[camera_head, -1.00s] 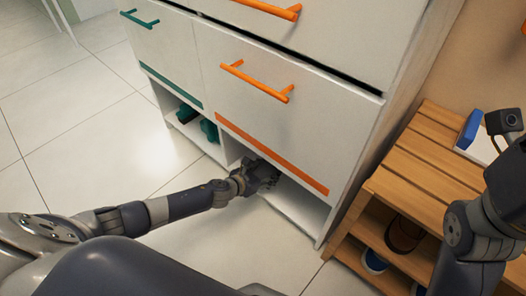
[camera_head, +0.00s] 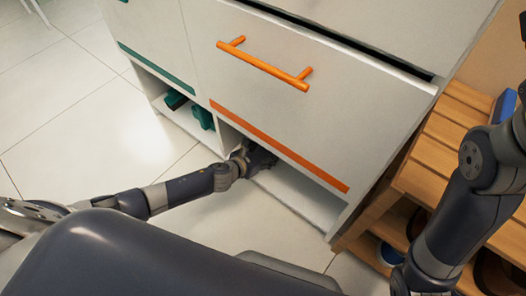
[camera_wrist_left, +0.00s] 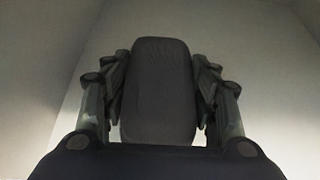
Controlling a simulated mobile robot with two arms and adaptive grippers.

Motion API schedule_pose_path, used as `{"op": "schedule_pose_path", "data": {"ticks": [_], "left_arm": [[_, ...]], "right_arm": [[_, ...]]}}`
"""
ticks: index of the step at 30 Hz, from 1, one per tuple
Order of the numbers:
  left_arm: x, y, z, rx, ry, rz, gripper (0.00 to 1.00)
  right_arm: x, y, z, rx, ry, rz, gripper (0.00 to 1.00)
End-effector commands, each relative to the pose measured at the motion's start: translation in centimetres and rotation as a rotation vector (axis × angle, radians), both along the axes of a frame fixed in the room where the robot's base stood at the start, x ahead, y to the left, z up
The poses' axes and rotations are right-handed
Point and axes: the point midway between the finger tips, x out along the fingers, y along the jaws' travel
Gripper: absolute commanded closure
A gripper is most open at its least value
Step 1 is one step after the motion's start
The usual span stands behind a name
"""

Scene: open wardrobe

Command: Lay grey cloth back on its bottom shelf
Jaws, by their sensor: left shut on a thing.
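The grey cloth (camera_wrist_left: 163,90) shows in the left wrist view as a dark, rounded, upright bundle between the two fingers. My left gripper (camera_wrist_left: 160,110) is shut on it, with a finger against each side. In the head view my left gripper (camera_head: 258,158) reaches into the right-hand bottom compartment, below the orange-striped drawer. The cloth is hidden or cannot be told from the gripper there. The bottom shelf (camera_head: 300,197) is white and its visible right part is bare. My right arm is at the right edge of the head view, its gripper out of frame.
The drawer front with an orange handle (camera_head: 262,65) hangs just above the compartment. Dark green items (camera_head: 203,117) lie in the left compartment. A wooden slatted rack (camera_head: 430,165) with shoes below stands at the right. Open tiled floor lies at the left.

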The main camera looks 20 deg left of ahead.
Motion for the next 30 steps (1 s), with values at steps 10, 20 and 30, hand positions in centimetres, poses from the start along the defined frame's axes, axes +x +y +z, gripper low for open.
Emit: {"op": "schedule_pose_path", "data": {"ticks": [10, 20, 30], "left_arm": [[0.0, 0.0, -0.3, -0.001, 0.0, 0.0, 0.69], [0.0, 0.0, -0.2, -0.001, 0.0, 0.0, 0.26], [0.0, 0.6, 0.9, 0.001, 0.001, 0.001, 0.26]], "right_arm": [[-0.1, 0.0, -0.1, -0.001, -0.003, 0.0, 0.26], [-0.2, 0.1, 0.2, -0.001, -0.01, 0.0, 0.26], [0.4, 0.0, 0.4, 0.003, 0.011, 0.002, 0.26]]}}
